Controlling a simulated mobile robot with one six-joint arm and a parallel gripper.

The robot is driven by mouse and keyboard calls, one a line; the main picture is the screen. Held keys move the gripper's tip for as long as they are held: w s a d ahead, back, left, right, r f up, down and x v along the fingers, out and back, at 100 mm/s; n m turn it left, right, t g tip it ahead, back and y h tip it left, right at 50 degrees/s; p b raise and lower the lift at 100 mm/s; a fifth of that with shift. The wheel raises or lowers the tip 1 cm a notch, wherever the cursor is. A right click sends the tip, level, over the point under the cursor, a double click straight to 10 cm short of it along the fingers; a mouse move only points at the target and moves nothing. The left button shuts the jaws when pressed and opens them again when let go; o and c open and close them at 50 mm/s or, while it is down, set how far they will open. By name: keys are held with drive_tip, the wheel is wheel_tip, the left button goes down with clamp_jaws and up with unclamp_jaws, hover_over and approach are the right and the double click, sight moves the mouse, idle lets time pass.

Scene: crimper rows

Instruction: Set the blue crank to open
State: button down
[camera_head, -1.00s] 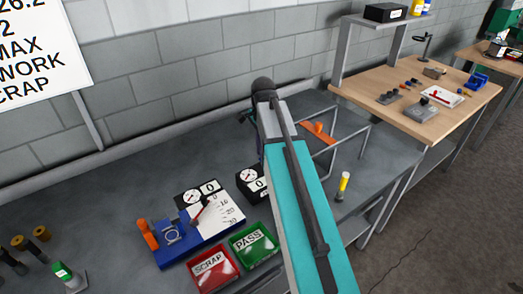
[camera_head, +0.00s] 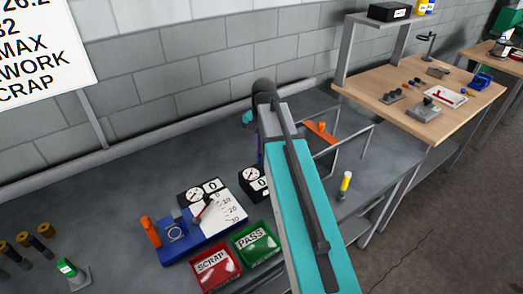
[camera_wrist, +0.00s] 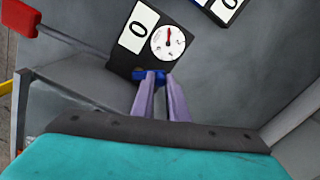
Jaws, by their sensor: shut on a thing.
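In the wrist view my gripper (camera_wrist: 160,90) shows as two pale purple fingers close together. They are shut on a small blue part, the blue crank (camera_wrist: 148,76), at the lower edge of a black gauge box (camera_wrist: 150,35). Most of the crank is hidden by the fingers, so its setting cannot be read. In the head view my arm covers the gripper and the crank; part of a gauge box (camera_head: 254,183) shows just left of the arm.
A red-ended grey bar (camera_wrist: 20,18) lies close at upper left in the wrist view. In the head view a blue fixture (camera_head: 205,240), a red SCRAP tray (camera_head: 216,283) and a green PASS tray (camera_head: 262,254) stand left of my arm. A yellow-topped bottle (camera_head: 345,183) stands right.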

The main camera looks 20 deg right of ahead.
drive_tip(key=n, duration=0.2)
drive_tip(key=s+n, duration=0.1)
drive_tip(key=shift+s+a+n, duration=0.15)
drive_tip(key=shift+a+n, duration=0.2)
drive_tip(key=shift+n, duration=0.05)
drive_tip(key=shift+s+a+n+p, duration=0.15)
drive_tip(key=shift+s+n, duration=0.1)
drive_tip(key=shift+n, duration=0.6)
drive_tip(key=shift+s+n+p, duration=0.15)
drive_tip(key=shift+s+n, duration=0.1)
drive_tip(key=shift+n, duration=0.6)
drive_tip(key=c, duration=1.7)
unclamp_jaws()
drive_tip(key=shift+r, duration=0.1)
drive_tip(key=shift+s+d+r+p, duration=0.15)
drive_tip(key=shift+r+p, duration=1.25)
drive_tip(key=shift+r, duration=1.55)
drive_tip(key=shift+w+d+r+p, duration=0.15)
drive_tip(key=shift+r+p, duration=1.25)
drive_tip(key=shift+r, duration=1.55)
